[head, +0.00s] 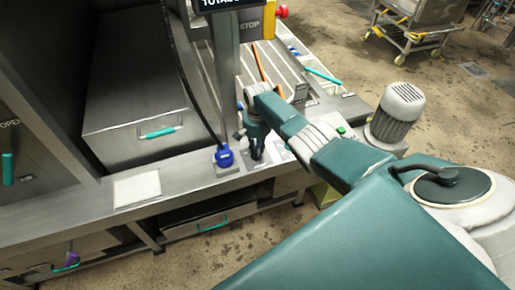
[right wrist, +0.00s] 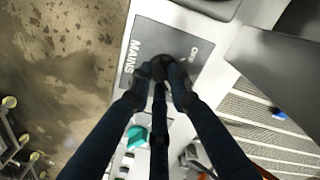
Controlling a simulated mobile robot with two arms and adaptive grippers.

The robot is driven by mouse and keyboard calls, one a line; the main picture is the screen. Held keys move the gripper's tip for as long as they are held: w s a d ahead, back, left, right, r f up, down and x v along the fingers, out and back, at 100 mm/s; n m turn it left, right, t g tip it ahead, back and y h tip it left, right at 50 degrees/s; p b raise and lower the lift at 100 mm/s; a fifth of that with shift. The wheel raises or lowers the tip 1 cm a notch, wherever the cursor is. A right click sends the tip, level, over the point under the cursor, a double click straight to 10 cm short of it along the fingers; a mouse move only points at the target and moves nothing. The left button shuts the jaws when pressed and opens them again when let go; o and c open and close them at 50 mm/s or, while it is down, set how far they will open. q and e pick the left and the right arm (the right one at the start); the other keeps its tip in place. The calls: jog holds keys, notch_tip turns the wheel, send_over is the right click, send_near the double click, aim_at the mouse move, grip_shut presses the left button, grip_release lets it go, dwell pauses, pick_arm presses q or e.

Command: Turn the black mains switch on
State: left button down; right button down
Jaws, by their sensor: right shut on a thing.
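The black mains switch (right wrist: 165,62) is a round dark knob on a dark grey plate (right wrist: 182,36) lettered MAINS. My right gripper (right wrist: 160,72) has its fingers closed around the knob, and they hide much of it. I cannot tell which way the knob points. In the head view my right gripper (head: 257,152) reaches down to the front ledge, and the switch is mostly hidden beneath it. My left gripper is in neither view.
A blue fitting (head: 224,158) stands just left of my right gripper. A post with a screen and a red stop button (head: 282,11) rises behind. A grey motor (head: 398,112) is to the right. A white sheet (head: 137,188) lies on the ledge.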

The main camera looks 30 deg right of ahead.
jog(key=shift+w+r+m, duration=0.1)
jog(key=shift+m, duration=0.4)
jog(key=c, duration=1.6)
grip_release()
notch_tip(320, 180, up, 12)
